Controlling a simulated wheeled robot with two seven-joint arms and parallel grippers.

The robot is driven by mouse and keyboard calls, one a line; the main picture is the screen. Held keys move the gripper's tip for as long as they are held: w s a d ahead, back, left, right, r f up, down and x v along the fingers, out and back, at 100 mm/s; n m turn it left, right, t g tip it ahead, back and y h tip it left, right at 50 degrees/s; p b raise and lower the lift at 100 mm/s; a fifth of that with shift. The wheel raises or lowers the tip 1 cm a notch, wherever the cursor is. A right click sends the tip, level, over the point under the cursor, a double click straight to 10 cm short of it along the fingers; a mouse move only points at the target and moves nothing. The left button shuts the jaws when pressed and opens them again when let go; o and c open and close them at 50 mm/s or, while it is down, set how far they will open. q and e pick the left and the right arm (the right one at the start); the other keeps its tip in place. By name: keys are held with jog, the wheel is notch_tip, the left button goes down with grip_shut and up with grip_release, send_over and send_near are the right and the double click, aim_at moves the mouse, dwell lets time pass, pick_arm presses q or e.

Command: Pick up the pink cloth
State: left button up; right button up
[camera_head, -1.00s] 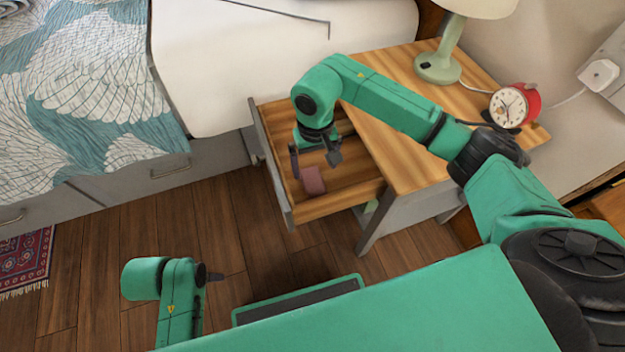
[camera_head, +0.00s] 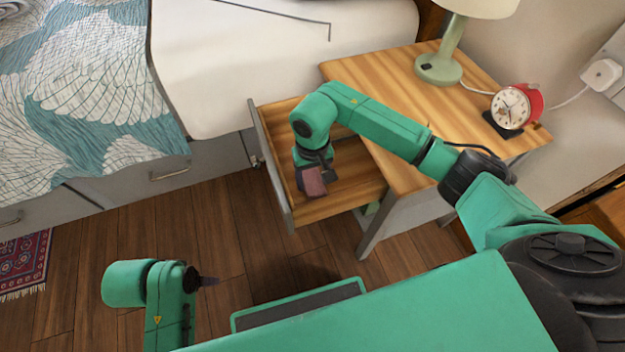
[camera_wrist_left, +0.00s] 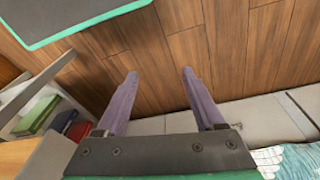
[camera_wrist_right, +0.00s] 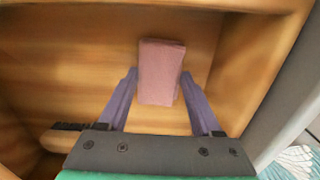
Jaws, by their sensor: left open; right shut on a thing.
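The pink cloth (camera_head: 312,181) is a small folded block at the open drawer (camera_head: 335,208). In the right wrist view the cloth (camera_wrist_right: 160,72) lies between the two fingers of my right gripper (camera_wrist_right: 160,75), which is shut on it from both sides. In the head view the right gripper (camera_head: 316,176) is over the drawer and partly hidden by its own wrist. I cannot tell whether the cloth still touches the drawer floor. My left gripper (camera_wrist_left: 160,73) is open and empty above the wood floor, far from the drawer.
The nightstand (camera_head: 400,75) carries a lamp (camera_head: 438,67) and a red alarm clock (camera_head: 515,106). The bed (camera_head: 95,90) stands at the left. The drawer's front and sides surround the right gripper. Books (camera_wrist_left: 40,115) show in the left wrist view.

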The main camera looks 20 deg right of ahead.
aim_at(313, 180)
jog(key=shift+r, duration=0.2)
pick_arm(q)
notch_tip(313, 180, down, 9)
jog(key=p, duration=0.3)
jog(key=shift+w+a+r, duration=0.2)
jog(key=shift+a, duration=0.2)
pick_arm(e)
notch_tip(313, 180, up, 20)
jog(key=shift+f, duration=0.2)
